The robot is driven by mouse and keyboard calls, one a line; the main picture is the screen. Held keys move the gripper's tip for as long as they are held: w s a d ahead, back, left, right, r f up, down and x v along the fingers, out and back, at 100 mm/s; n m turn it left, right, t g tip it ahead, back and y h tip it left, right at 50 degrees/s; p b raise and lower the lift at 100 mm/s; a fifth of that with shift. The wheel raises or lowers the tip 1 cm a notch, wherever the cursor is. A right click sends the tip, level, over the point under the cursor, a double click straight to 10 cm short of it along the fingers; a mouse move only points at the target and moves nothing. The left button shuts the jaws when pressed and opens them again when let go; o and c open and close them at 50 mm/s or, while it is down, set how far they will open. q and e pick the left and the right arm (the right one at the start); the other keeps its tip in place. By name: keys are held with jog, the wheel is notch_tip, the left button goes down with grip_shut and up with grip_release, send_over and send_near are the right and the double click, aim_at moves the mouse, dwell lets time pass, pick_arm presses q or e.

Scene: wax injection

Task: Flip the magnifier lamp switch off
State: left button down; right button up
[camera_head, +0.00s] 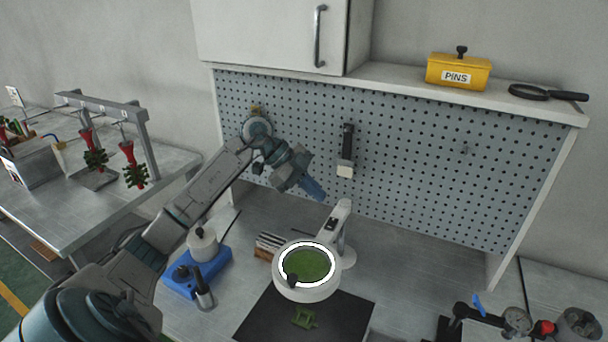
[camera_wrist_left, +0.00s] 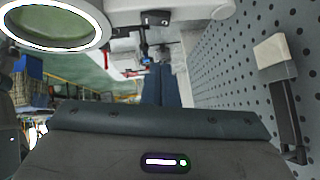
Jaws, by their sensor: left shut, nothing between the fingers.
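The white magnifier lamp (camera_head: 342,213) stands on the bench. Its ring (camera_head: 285,261) glows bright white around a lens that shows green. A small dark switch (camera_head: 331,224) sits on the lamp's arm. In the left wrist view the lit ring (camera_wrist_left: 93,17) is at upper left, and a dark switch-like part (camera_wrist_left: 155,18) is on the white lamp arm at the top. My left gripper (camera_head: 320,195) is shut and empty, its blue fingers above and slightly left of the lamp arm, apart from it. The shut fingers also show in the left wrist view (camera_wrist_left: 161,75). My right gripper is out of view.
A pegboard (camera_head: 430,160) rises behind the bench, with a black and white tool (camera_head: 347,150) hanging near my left gripper. A dark mat (camera_head: 350,318) with a green piece (camera_head: 304,318) lies under the lamp. A blue-based pot device (camera_head: 210,275) stands left.

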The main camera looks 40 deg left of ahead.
aim_at(326, 223)
pick_arm(q)
jog(key=p+x, duration=0.1)
jog(key=x, duration=0.2)
jog(key=shift+d+r, duration=0.1)
jog(key=shift+d, duration=0.05)
jog(key=f, duration=0.1)
jog(key=f+p, duration=0.1)
jog(key=f, duration=0.1)
jog(key=shift+w+f, duration=0.2)
jog(key=shift+w, duration=0.2)
jog(key=shift+f+p, duration=0.35)
jog(key=shift+f, duration=0.1)
jog(key=shift+w+f, duration=0.1)
